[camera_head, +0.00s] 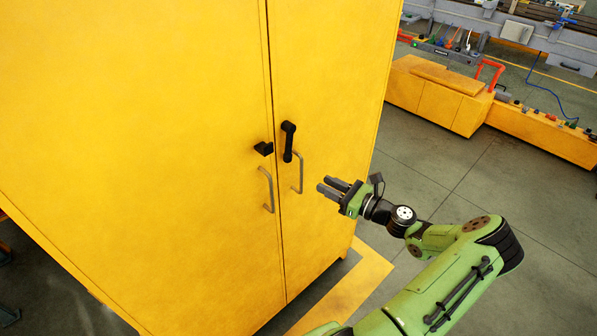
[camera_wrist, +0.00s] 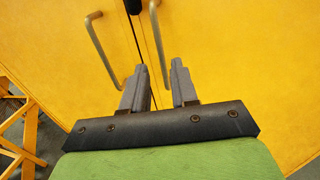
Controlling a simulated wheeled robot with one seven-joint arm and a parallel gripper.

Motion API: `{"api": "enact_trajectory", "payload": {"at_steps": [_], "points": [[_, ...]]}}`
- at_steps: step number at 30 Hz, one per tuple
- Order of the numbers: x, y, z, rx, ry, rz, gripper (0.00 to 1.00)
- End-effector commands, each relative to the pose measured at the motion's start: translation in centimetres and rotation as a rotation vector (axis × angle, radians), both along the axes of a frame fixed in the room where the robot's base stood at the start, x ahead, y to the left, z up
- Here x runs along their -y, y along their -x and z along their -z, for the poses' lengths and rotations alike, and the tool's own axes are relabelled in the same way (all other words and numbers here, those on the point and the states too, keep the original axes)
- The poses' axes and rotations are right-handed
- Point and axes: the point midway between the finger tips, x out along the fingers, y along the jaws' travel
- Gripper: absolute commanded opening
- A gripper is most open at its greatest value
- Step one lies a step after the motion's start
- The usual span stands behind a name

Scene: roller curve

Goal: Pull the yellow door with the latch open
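A tall yellow cabinet has two doors, a left door (camera_head: 130,130) and a right door (camera_head: 330,90), that meet at a vertical seam. A black latch (camera_head: 288,141) stands upright on the right door, with a black catch (camera_head: 264,148) beside it on the left door. Below them are two grey bar handles, the left handle (camera_head: 267,190) and the right handle (camera_head: 299,172); the wrist view also shows the left handle (camera_wrist: 100,48) and right handle (camera_wrist: 157,38). My gripper (camera_head: 328,187) is open and empty, in front of the right door near the right handle, apparently apart from it.
Low yellow cabinets (camera_head: 440,105) and a grey workbench (camera_head: 510,30) with tools stand at the back right. The grey floor (camera_head: 520,180) right of the cabinet is clear. A yellow frame (camera_wrist: 22,135) shows at the lower left in the wrist view.

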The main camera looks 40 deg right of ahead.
Motion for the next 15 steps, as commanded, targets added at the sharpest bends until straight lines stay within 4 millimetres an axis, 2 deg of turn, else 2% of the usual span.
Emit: {"api": "enact_trajectory", "payload": {"at_steps": [3, 9, 15], "points": [[-0.8, -3.1, -0.1, 0.0, 0.0, -0.005, 0.28], [-1.8, -7.4, 0.0, -0.002, 0.0, -0.003, 0.28], [-2.2, -9.3, 0.0, -0.002, 0.001, -0.001, 0.28]]}}
